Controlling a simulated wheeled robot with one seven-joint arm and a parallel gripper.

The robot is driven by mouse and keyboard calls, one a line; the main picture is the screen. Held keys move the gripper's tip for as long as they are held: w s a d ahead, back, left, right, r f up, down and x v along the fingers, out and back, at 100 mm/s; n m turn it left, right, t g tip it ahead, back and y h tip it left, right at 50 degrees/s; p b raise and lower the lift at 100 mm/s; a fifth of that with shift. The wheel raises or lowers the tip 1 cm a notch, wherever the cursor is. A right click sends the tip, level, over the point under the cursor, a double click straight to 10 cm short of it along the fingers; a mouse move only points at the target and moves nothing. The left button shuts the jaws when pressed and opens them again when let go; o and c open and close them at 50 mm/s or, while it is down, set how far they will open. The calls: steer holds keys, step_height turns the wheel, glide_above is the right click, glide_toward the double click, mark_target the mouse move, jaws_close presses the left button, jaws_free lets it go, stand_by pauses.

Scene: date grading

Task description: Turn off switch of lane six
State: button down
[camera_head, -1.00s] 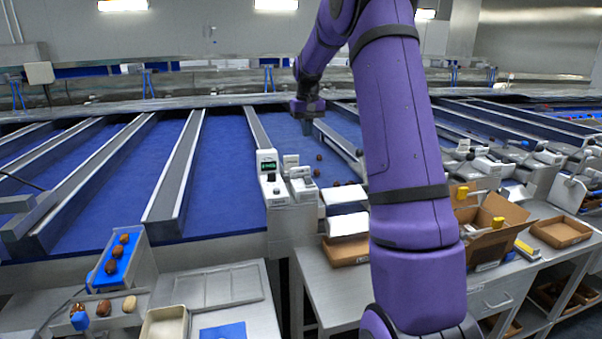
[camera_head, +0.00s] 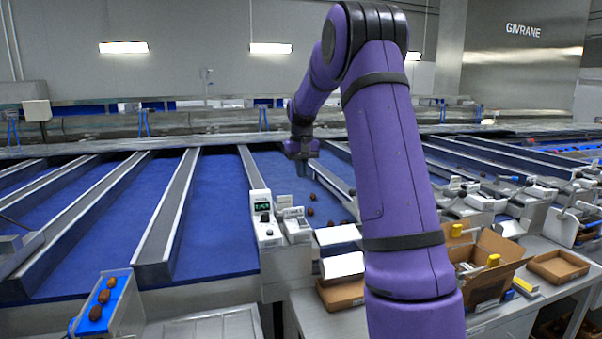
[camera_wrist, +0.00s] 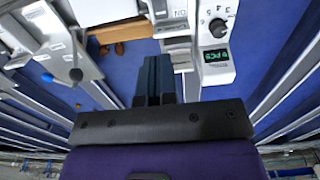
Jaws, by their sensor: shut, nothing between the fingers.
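A white control unit (camera_head: 266,228) with a green-lit display and a dark knob stands at the front end of a blue lane, left of my arm in the head view. In the wrist view, the same kind of unit (camera_wrist: 217,75) shows right of my fingers, with its display and round dark knob (camera_wrist: 218,27). I cannot read a lane number, so I cannot tell which unit is lane six. My gripper (camera_head: 301,175) is shut and empty, above the blue belt beyond and slightly right of the unit. Its fingers (camera_wrist: 158,75) appear apart from the unit.
Several brown dates (camera_head: 311,211) lie on the belt below my gripper. An open cardboard box (camera_head: 505,275) and more white units (camera_head: 485,200) stand to the right. A blue-lined chute (camera_head: 122,303) with dates is at lower left. Grey dividers separate the lanes.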

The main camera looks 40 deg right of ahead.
step_height(320, 180, up, 14)
steer(key=s+a, duration=0.1)
steer(key=s, duration=0.1)
stand_by(0.6)
steer(key=shift+f, duration=0.1)
stand_by(0.3)
